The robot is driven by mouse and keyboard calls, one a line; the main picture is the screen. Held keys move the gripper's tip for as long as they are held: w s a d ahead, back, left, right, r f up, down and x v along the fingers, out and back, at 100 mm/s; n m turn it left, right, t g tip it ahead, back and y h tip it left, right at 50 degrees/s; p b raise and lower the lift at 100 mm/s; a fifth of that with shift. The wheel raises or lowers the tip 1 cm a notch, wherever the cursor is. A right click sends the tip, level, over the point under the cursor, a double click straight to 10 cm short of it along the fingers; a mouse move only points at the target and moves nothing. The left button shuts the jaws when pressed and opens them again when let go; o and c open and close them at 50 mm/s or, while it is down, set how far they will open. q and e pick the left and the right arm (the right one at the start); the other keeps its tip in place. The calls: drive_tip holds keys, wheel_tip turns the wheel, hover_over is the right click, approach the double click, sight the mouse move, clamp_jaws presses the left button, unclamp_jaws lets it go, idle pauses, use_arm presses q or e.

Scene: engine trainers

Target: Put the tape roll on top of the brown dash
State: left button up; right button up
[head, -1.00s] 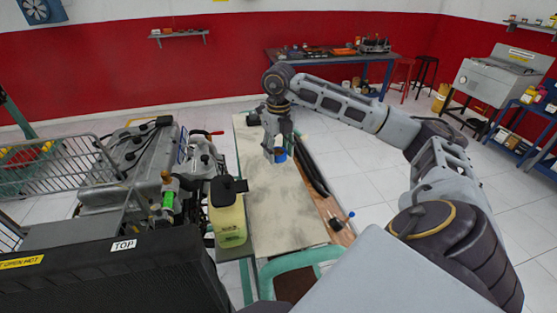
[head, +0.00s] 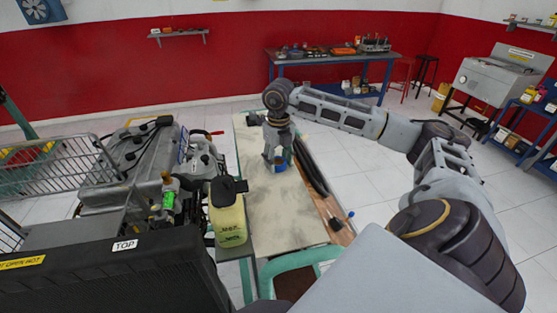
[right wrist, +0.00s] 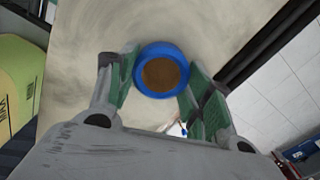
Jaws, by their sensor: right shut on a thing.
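The tape roll (right wrist: 162,70) is a blue ring with a brown middle, seen between the two green-padded fingers in the right wrist view; I cannot tell whether the brown is its core or something seen through it. A small part of its blue side (head: 281,167) shows in the head view. My right gripper (head: 277,160) is shut on the roll, pointing down over the pale panel (head: 285,210) on the bench. I cannot tell whether the roll touches the panel. My left gripper is not in view.
A yellow jug (head: 228,215) stands left of the panel, beside an engine trainer (head: 125,170). A long black part (head: 312,172) lies along the panel's right side. A blue-tipped tool (head: 350,214) lies near the bench's right edge. The panel's near part is clear.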

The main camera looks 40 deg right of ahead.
drive_tip(key=shift+f, duration=0.1)
drive_tip(key=o, duration=0.9)
drive_tip(key=shift+o, duration=0.2)
wheel_tip(320, 180, up, 12)
idle(0.7)
idle(0.4)
